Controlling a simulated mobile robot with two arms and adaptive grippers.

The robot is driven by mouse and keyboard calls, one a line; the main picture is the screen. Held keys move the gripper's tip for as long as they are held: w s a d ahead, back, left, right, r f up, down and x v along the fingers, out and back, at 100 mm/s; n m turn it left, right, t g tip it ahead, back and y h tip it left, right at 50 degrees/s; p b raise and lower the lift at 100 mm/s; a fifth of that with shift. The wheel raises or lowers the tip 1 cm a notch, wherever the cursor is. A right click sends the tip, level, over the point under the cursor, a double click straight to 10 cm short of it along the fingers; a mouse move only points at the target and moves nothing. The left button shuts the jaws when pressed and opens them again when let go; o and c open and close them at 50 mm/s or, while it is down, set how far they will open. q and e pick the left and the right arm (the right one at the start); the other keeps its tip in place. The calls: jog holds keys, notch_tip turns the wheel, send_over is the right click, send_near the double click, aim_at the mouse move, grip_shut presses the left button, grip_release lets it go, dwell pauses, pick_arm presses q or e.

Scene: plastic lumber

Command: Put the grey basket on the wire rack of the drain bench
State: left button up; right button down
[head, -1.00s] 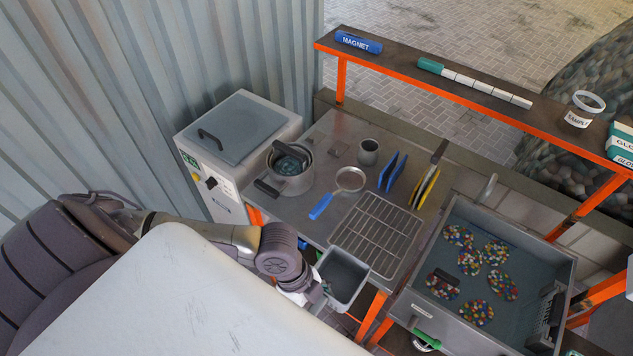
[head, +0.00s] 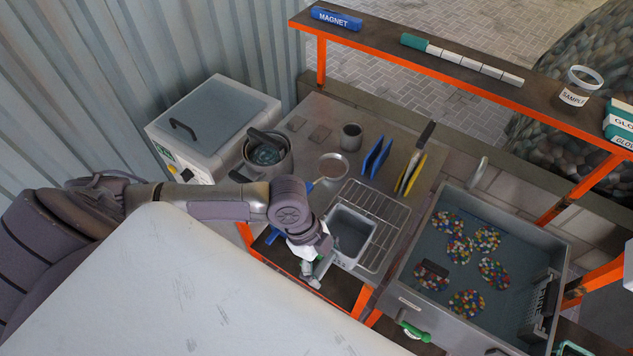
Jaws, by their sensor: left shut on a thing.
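The grey basket (head: 352,234) is an empty open box at the front left part of the wire rack (head: 391,232) on the steel drain bench (head: 320,108). Its rim covers the rack's near left area. I cannot tell whether it touches the rack or is held just above it. My left gripper (head: 322,256) is shut on the basket's near left side. The fingers are partly hidden by the wrist. My right gripper does not show.
A pot (head: 264,156), a sieve (head: 333,167), a grey cup (head: 351,136) and blue (head: 375,158) and yellow (head: 411,176) boards stand behind the rack. A sink (head: 492,228) with colourful flake patches lies right. An orange-edged shelf (head: 440,65) runs along the back.

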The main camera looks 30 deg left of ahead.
aim_at(332, 254)
pick_arm(q)
jog(key=w, duration=0.1)
jog(key=w+b, duration=0.2)
jog(key=shift+w+d+f, duration=0.1)
jog(key=shift+f, duration=0.2)
jog(key=w+b, duration=0.2)
jog(key=w, duration=0.1)
jog(key=shift+w+f, duration=0.2)
jog(key=shift+f, duration=0.15)
jog(key=shift+s+f+b, duration=0.15)
jog(key=shift+f+b, duration=0.55)
jog(key=shift+f, duration=0.45)
jog(key=o, duration=1.2)
